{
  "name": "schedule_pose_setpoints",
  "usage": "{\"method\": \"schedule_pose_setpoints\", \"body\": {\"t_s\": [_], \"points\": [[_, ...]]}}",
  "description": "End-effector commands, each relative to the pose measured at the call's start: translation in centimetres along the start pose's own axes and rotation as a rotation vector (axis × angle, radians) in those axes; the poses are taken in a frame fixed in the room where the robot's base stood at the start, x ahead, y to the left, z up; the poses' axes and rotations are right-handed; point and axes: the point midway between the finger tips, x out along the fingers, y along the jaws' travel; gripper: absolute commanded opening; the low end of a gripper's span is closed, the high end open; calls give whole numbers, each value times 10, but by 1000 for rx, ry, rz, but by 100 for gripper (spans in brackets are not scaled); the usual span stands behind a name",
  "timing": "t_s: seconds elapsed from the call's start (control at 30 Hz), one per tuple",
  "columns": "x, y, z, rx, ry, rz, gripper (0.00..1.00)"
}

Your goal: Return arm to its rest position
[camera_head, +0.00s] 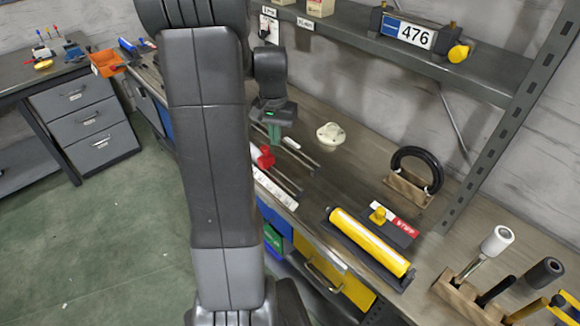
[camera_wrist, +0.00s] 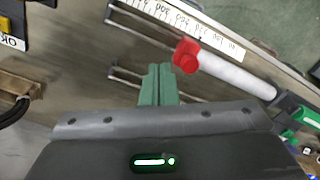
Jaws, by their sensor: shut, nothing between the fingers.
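My gripper (camera_head: 274,134) hangs over the workbench in the head view, partly behind my large grey arm link. Its green fingers also show in the wrist view (camera_wrist: 158,72), pressed together and empty. Just beyond them and to the right in the wrist view lies a white rod with a red end (camera_wrist: 186,56); the red part also shows in the head view (camera_head: 264,157), close below the fingers. I cannot tell the exact gap between the fingers and the bench things.
A white numbered ruler (camera_wrist: 170,12) lies along the bench. A shelf (camera_head: 440,65) overhangs the bench. The green floor at left is clear.

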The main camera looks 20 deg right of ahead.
Motion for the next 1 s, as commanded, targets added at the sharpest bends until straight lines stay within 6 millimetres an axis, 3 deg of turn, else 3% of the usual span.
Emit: {"method": "schedule_pose_setpoints", "body": {"t_s": [0.53,1.0], "points": [[6,0,0,0,-1,0,0],[63,0,0,0,-2,1,0]]}}
